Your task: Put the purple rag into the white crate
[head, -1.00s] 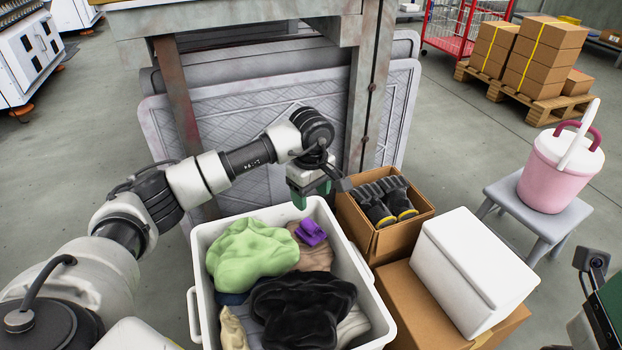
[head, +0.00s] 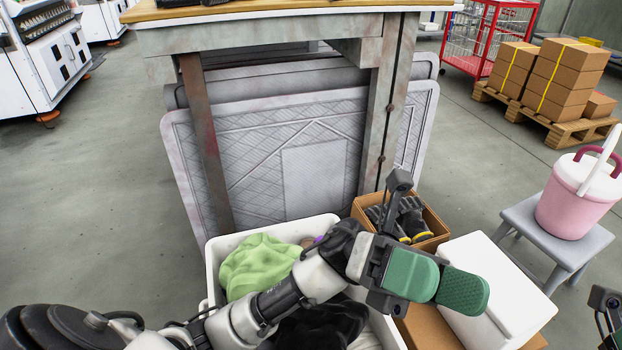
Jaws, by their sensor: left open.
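The white crate (head: 275,229) stands at the bottom centre, filled with crumpled cloths. A small sliver of the purple rag (head: 319,240) shows inside it near the back, beside a brown cloth; my left arm hides most of it. A light green cloth (head: 258,264) and a black cloth (head: 325,322) also lie in the crate. My left gripper (head: 437,282), with green pads, is open and turned to the right. It is in front of the white box, right of the crate, and nothing shows between its pads.
A cardboard box (head: 431,222) with dark gloves stands behind my left gripper. A closed white box (head: 510,292) rests on cardboard to the right. A pink bucket (head: 575,208) stands on a grey stool (head: 530,226). A workbench (head: 285,36) stands behind the crate.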

